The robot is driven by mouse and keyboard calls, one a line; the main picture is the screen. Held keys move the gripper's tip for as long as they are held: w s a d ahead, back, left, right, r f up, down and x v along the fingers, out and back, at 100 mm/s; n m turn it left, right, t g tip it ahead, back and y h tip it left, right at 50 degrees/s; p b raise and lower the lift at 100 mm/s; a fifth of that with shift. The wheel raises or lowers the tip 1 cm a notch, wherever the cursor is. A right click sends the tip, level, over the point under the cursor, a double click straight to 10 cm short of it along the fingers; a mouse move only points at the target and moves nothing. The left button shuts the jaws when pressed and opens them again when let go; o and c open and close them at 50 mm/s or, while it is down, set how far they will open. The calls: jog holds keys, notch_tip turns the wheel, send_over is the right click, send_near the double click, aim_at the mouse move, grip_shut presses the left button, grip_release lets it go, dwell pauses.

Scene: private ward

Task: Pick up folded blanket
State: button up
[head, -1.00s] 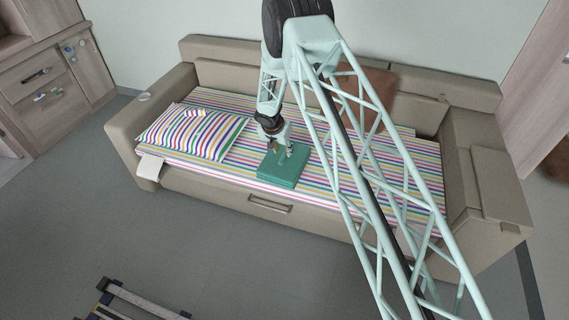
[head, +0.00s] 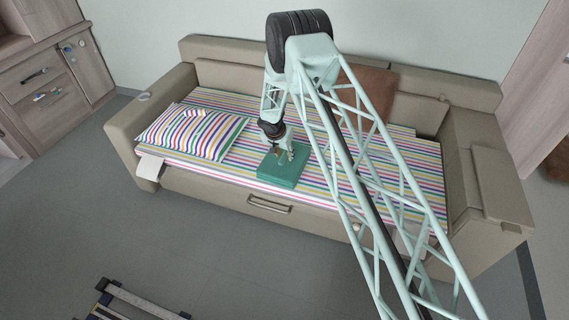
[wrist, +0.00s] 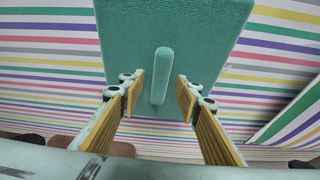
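The folded blanket (head: 281,171) is a flat green block lying on the striped sheet of the sofa bed, near its front edge. In the wrist view the blanket (wrist: 195,50) has a raised ridge (wrist: 161,75) on top. My gripper (head: 283,155) is over the blanket in the head view. In the wrist view my gripper (wrist: 160,97) is open, with one yellow-padded finger on each side of the ridge and a gap to it on both sides. I cannot tell whether the fingertips touch the blanket.
A striped pillow (head: 193,133) lies left of the blanket. A brown cushion (head: 366,95) leans at the sofa back, partly behind my arm. A white cloth-like item (head: 151,167) hangs at the front left. The sheet (head: 410,180) to the right is clear.

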jog(key=shift+c, duration=0.7)
grip_shut()
jog(key=shift+r, duration=0.1)
jog(key=shift+r+p, duration=0.4)
jog(key=shift+r, duration=1.2)
jog(key=shift+s+r, duration=0.1)
jog(key=s+d+b, duration=0.1)
jog(key=s, duration=0.3)
jog(key=s+d+b, duration=0.2)
jog(key=s, duration=0.2)
jog(key=s+d+r+b, duration=0.1)
jog(key=s+b, duration=0.1)
jog(key=s, duration=0.2)
jog(key=shift+s+d, duration=0.1)
jog(key=shift+d, duration=0.25)
jog(key=shift+s+d+r, duration=0.1)
jog(key=shift+s+d, duration=0.1)
jog(key=shift+s, duration=0.4)
jog(key=shift+s+d+r, duration=0.1)
jog(key=shift+s+d, duration=0.1)
jog(key=shift+s, duration=0.35)
jog(key=shift+s, duration=0.1)
